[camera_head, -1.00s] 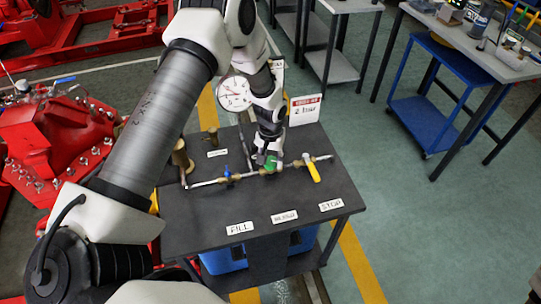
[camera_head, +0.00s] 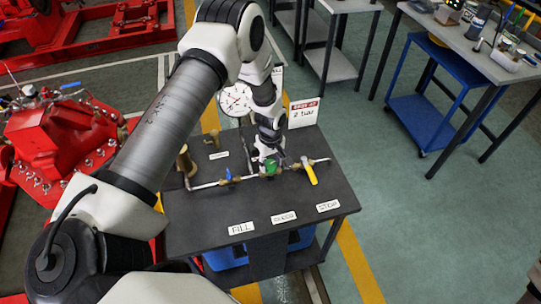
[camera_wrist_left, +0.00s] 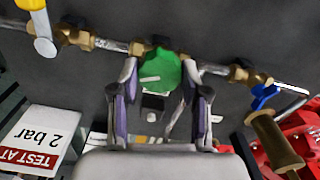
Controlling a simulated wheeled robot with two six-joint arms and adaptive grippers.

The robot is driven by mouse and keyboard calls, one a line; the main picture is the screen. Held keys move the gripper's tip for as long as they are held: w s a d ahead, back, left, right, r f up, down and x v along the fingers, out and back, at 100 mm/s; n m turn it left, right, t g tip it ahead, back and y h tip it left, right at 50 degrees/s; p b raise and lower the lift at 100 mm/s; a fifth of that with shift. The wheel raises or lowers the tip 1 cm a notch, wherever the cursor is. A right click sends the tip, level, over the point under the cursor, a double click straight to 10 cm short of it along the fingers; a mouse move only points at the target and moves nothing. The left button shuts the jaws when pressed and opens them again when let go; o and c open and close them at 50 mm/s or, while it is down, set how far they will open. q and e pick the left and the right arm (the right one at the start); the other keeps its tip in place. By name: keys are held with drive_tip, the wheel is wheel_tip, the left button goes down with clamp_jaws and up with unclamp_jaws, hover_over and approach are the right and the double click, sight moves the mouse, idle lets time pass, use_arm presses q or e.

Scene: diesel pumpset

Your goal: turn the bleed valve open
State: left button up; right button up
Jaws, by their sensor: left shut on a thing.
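The bleed valve is the green knob (camera_head: 270,168) in the middle of a pipe on the dark table, behind the middle label; the wrist view shows the knob (camera_wrist_left: 160,70) close up. My left gripper (camera_head: 267,158) comes down on it from behind and above. In the wrist view its two fingers (camera_wrist_left: 160,82) stand on either side of the green knob and are shut on it. The knob's underside and stem are hidden. My right gripper is not in view.
On the same pipe sit a blue-handled valve (camera_head: 229,175) to the left and a yellow-lever valve (camera_head: 309,172) to the right. A pressure gauge (camera_head: 235,99) and a "2 bar" sign (camera_head: 304,113) stand behind. Labels lie along the table's front (camera_head: 200,212).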

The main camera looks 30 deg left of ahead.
sight(270, 165)
use_arm(q)
drive_tip(key=shift+s+f, duration=0.1)
drive_tip(key=shift+s, duration=0.05)
idle(0.4)
drive_tip(key=o, duration=1.1)
drive_tip(key=shift+o, duration=0.2)
drive_tip(key=shift+r, duration=0.2)
wheel_tip(270, 165, up, 12)
drive_tip(key=shift+f, duration=0.15)
